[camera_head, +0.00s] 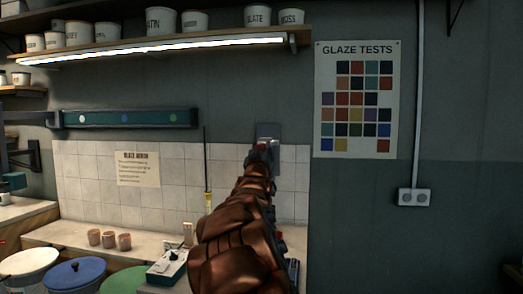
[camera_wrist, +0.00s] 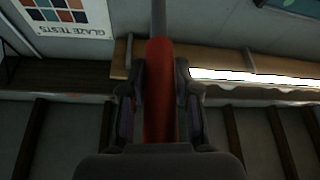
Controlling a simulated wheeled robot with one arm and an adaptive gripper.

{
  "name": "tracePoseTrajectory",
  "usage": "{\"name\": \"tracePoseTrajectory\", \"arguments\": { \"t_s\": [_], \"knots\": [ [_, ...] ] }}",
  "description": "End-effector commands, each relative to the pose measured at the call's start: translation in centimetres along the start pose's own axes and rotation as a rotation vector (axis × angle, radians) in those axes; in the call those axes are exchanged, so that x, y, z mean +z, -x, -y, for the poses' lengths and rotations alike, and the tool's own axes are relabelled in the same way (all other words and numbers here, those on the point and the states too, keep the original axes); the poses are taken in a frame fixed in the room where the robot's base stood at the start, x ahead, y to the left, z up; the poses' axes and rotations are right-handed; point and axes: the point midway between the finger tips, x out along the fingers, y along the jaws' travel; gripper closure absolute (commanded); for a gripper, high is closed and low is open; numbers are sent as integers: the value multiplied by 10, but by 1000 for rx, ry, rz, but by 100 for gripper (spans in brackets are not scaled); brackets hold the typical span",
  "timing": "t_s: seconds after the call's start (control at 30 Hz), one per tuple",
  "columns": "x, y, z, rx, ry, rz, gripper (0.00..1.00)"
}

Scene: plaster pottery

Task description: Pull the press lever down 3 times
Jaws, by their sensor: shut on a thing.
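The press lever's red handle (camera_wrist: 160,105) runs up the middle of the wrist view and continues into a thin grey rod (camera_wrist: 158,18). My gripper (camera_wrist: 160,82) has one finger on each side of the handle and is shut on it. In the head view my gripper (camera_head: 261,153) is at the far end of my arm, small and mostly hidden. A grey plate (camera_head: 268,131) shows on the wall just behind it. The lever and the press body cannot be made out in the head view, where my arm covers that area.
A lit shelf (camera_head: 160,48) with labelled pots runs above on the left. A glaze test chart (camera_head: 355,100) and an outlet (camera_head: 414,197) are on the wall at right. Lidded buckets (camera_head: 75,274), small cups (camera_head: 109,240) and a bench (camera_head: 150,236) stand at lower left.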

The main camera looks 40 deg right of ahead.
Motion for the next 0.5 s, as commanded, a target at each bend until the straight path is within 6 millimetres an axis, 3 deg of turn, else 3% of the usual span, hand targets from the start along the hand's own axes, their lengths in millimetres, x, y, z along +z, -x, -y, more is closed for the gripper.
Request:
{"name": "tracePoseTrajectory", "arguments": {
  "t_s": [0.13, 0.5],
  "knots": [
    [0, 0, 1, -1, 0, 0, 100],
    [0, 0, 1, -2, 0, -1, 100]
  ]
}}
